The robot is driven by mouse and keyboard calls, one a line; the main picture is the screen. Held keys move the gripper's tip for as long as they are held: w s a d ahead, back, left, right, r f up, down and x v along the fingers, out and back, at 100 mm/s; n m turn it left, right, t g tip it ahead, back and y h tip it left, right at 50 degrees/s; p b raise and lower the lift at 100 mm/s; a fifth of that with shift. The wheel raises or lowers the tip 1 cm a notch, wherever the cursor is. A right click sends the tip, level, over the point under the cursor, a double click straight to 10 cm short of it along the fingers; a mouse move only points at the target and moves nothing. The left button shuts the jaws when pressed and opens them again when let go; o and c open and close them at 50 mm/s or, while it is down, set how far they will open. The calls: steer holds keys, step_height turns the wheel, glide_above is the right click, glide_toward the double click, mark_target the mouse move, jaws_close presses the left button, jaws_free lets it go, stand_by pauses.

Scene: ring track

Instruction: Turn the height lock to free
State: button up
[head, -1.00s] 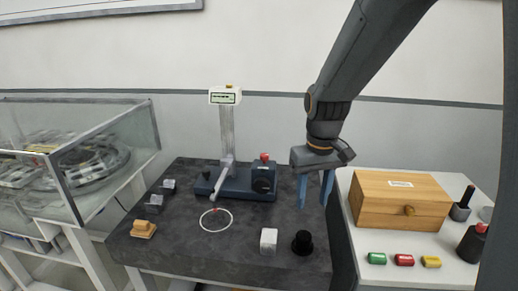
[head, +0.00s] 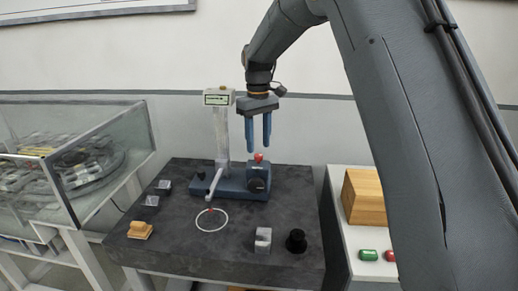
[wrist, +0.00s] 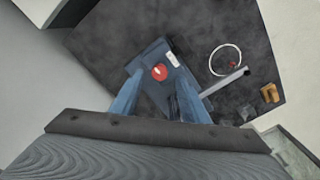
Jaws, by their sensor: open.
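A blue gauge stand (head: 228,184) sits at the back of the dark worktop, with a pale upright column and a display (head: 218,97) on top. At its right end is a block with a red knob (head: 259,157) on top and a black round dial (head: 258,185) in front. I cannot tell which of them is the height lock, nor its setting. My gripper (head: 258,148) points down, open and empty, just above the red knob. In the wrist view the red knob (wrist: 159,72) shows between the blue fingers (wrist: 158,85), beside a white label (wrist: 172,59).
A white ring (head: 212,220) lies in front of the stand's arm. A grey block (head: 263,240) and a black round piece (head: 296,241) stand at the front right. A wooden box (head: 364,198) stands on the right table; a glass case (head: 100,145) is at left.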

mark_target(258, 155)
steer(key=shift+f+p, duration=0.4)
steer(key=shift+f, duration=1.4)
jaws_close()
